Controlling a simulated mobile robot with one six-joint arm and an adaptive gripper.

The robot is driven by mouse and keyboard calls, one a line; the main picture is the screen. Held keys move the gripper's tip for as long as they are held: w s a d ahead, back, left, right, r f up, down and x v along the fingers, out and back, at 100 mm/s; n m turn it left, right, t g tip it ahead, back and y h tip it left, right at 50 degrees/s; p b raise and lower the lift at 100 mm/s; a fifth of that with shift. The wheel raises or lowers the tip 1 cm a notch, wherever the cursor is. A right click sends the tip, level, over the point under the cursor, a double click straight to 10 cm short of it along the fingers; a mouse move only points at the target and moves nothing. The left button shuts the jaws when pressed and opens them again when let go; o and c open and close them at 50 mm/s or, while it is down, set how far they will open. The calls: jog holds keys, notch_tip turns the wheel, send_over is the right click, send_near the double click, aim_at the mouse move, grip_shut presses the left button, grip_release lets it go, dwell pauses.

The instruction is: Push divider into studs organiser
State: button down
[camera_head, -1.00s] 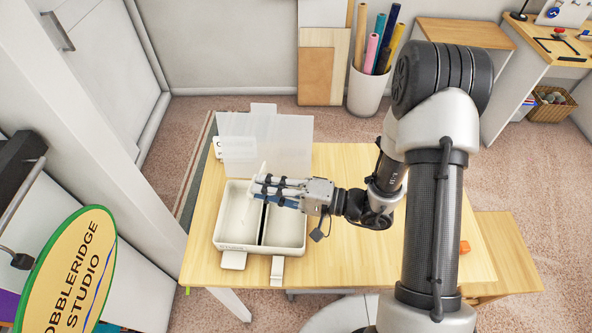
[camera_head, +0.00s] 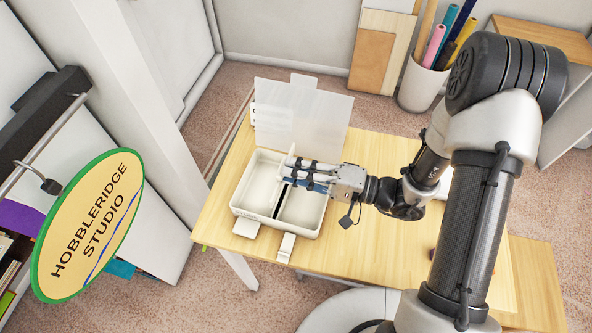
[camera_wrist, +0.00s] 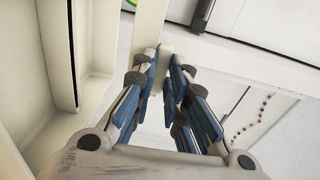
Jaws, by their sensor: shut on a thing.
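The studs organiser (camera_head: 268,224) is a cream open box on the wooden table. Its clear lid (camera_head: 305,110) stands raised at the back, and a dark line runs front to back between its two compartments. My gripper (camera_head: 291,172) reaches in from the right, low over the back middle of the box. It is shut on a thin cream piece, seemingly the divider (camera_head: 291,160), whose top shows above the fingertips. In the wrist view a cream strip (camera_wrist: 176,38) stands between the blue-padded fingers. The divider's lower edge is hidden, so I cannot tell how deep it sits.
Two latch flaps (camera_head: 286,248) stick out at the box's front. A hanging oval sign (camera_head: 88,225) and a pale post stand at the left. A bin of rolls (camera_head: 420,85) stands behind.

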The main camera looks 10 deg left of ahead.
jog(key=shift+f+b, duration=2.25)
jog(key=shift+f, duration=0.35)
jog(key=shift+f, duration=0.2)
jog(key=shift+s+b, duration=0.15)
jog(key=shift+b, duration=0.65)
